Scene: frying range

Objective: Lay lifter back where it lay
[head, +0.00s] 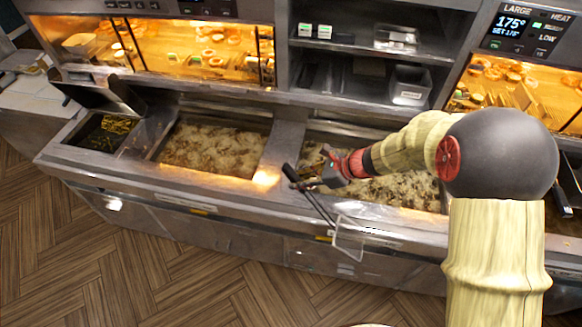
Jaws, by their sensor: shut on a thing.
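My gripper (318,181) is in front of the right-hand fryer vat and is shut on the lifter (321,208). The lifter looks like a thin dark tool, with a dark end at the upper left and a pale rectangular frame (348,240) at its lower right. It slants down across the front edge of the fryer counter, and the frame shows against the counter's front face. I cannot tell whether it touches the counter. My gripper and wrist hide part of the lifter and part of the vat behind.
Two vats of bubbling oil, left (213,147) and right (395,190), sit in the steel counter (240,188). A smaller dark bin (105,132) stands at far left. Shelves with metal containers (409,85) and lit food cabinets (215,52) rise behind. The wooden floor (130,260) in front is clear.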

